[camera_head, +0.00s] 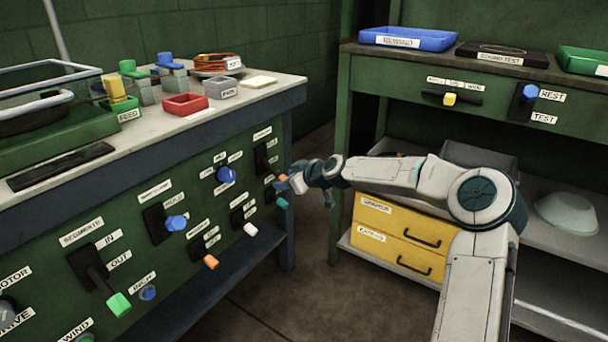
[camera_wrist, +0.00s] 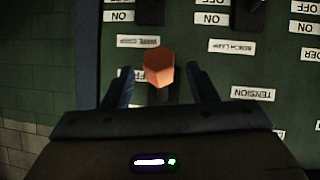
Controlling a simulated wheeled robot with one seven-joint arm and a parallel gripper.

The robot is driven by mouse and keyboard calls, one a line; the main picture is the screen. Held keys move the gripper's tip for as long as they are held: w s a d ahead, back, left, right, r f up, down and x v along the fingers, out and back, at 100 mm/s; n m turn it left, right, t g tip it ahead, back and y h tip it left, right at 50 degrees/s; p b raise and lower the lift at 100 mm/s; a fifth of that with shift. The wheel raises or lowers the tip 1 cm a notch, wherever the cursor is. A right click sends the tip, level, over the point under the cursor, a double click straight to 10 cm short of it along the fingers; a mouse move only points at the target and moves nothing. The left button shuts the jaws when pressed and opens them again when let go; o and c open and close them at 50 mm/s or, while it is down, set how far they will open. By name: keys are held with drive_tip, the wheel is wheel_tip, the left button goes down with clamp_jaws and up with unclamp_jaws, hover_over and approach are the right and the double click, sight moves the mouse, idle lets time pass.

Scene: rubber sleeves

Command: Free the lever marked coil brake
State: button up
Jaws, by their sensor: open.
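My gripper (camera_head: 293,182) is at the right end of the bench's green front panel. In the wrist view my gripper (camera_wrist: 157,88) is open, its dark fingers on either side of an orange lever knob (camera_wrist: 159,66) without visibly closing on it. An orange knob (camera_head: 281,179) also shows beside my gripper in the head view. I cannot read a coil brake label in either view. The wrist picture is upside down, and a small label beside the orange knob is partly hidden by a finger.
A teal knob (camera_head: 282,203) is just below my gripper. White (camera_head: 250,229), blue (camera_head: 226,175) and other orange (camera_head: 210,262) knobs stick out from the panel. A TENSION label (camera_wrist: 253,93) is near the right finger. A green cabinet with yellow drawers (camera_head: 400,240) stands right.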

drive_tip(key=p+v, duration=0.2)
drive_tip(key=v, duration=0.7)
drive_tip(key=shift+s+r, duration=0.2)
drive_tip(key=shift+s, duration=0.05)
drive_tip(key=s+a+r+g+h+p, duration=0.2)
drive_tip(key=s+r+g+h+p, duration=0.35)
drive_tip(key=s+p, duration=0.75)
drive_tip(key=s+d+r+m+h+p, duration=0.1)
drive_tip(key=s+d+r+m+p, duration=0.2)
drive_tip(key=s+r+p, duration=0.4)
drive_tip(key=s+d+r+m+h+p, duration=0.1)
drive_tip(key=s+d+r+m+p, duration=0.3)
drive_tip(key=s+r+p, duration=0.3)
drive_tip(key=s+d+r+m+h+p, duration=0.1)
drive_tip(key=s+d+r+m+p, duration=0.3)
drive_tip(key=s+r, duration=0.9)
wheel_tip(320, 180, up, 3)
drive_tip(key=p, duration=0.3)
drive_tip(key=shift+d, duration=0.25)
drive_tip(key=shift+w+f+g, duration=0.1)
drive_tip(key=shift+g, duration=0.15)
